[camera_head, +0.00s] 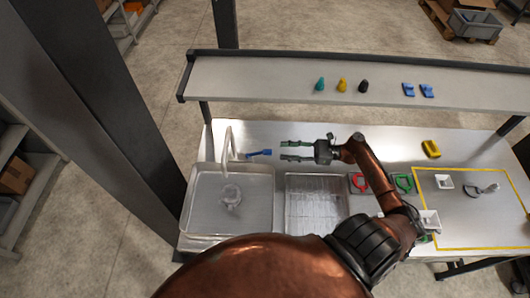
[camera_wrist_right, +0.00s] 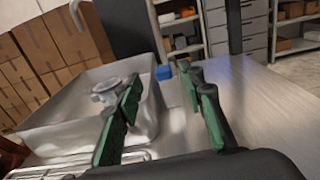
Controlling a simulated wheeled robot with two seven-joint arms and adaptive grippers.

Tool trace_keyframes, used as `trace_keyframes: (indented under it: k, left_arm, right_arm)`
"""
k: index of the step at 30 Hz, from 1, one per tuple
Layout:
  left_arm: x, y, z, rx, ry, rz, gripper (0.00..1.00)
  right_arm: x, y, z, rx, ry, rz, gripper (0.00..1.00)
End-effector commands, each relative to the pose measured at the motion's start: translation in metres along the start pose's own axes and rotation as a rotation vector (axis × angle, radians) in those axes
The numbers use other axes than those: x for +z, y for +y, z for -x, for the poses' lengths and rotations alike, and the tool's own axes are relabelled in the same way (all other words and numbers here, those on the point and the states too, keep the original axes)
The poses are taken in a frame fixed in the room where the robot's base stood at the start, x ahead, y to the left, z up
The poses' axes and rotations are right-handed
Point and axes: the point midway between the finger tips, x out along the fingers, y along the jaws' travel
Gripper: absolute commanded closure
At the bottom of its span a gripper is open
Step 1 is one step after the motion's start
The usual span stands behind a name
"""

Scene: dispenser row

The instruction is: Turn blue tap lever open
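The blue tap lever (camera_head: 259,153) sticks out to the right of the pale tap (camera_head: 228,148) behind the left sink basin. My right gripper (camera_head: 284,150) is open and empty, its fingers pointing left at the lever with a small gap before it. In the right wrist view the blue lever (camera_wrist_right: 163,73) shows beyond and roughly between the green-padded fingertips of the right gripper (camera_wrist_right: 163,82), not touching them. The lever's base is hard to make out there. My left gripper is in neither view.
The left basin (camera_head: 190,212) holds a clear pot-like vessel (camera_head: 231,196). A second basin (camera_head: 288,190) with a rack lies to its right. A raised shelf (camera_head: 260,85) at the back carries small coloured items. A red holder (camera_head: 360,183) and green holder (camera_head: 403,183) stand near my arm.

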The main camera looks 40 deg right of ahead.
Motion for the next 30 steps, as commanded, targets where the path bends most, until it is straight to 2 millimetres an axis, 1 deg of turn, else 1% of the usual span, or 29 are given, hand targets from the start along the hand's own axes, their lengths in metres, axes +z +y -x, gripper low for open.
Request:
trace_keyframes:
  k: [1, 3, 5, 8, 15, 21, 25, 30]
  left_arm:
    - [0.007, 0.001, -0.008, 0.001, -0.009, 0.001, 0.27]
    - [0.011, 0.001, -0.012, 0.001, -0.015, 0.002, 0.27]
    - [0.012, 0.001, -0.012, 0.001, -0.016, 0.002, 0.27]
    - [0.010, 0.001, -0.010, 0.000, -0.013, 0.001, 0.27]
    - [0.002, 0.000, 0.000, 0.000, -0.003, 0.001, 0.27]
    - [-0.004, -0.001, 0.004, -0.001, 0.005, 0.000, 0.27]
    - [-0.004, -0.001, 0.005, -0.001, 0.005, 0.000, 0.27]
    - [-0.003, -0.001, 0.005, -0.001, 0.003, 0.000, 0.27]
  right_arm:
    - [-0.009, 0.000, 0.000, 0.000, 0.001, -0.001, 0.64]
    - [-0.013, 0.000, 0.000, 0.000, 0.001, -0.001, 0.64]
    - [-0.014, 0.000, -0.002, 0.000, 0.001, -0.001, 0.64]
    - [-0.012, 0.000, -0.010, -0.001, 0.000, 0.000, 0.64]
    - [-0.010, 0.000, -0.047, -0.001, -0.001, -0.001, 0.64]
    - [-0.011, 0.000, -0.070, -0.002, 0.001, -0.001, 0.64]
    - [-0.013, 0.000, -0.076, -0.003, 0.002, -0.002, 0.64]
    - [-0.013, 0.000, -0.077, -0.003, 0.002, -0.002, 0.64]
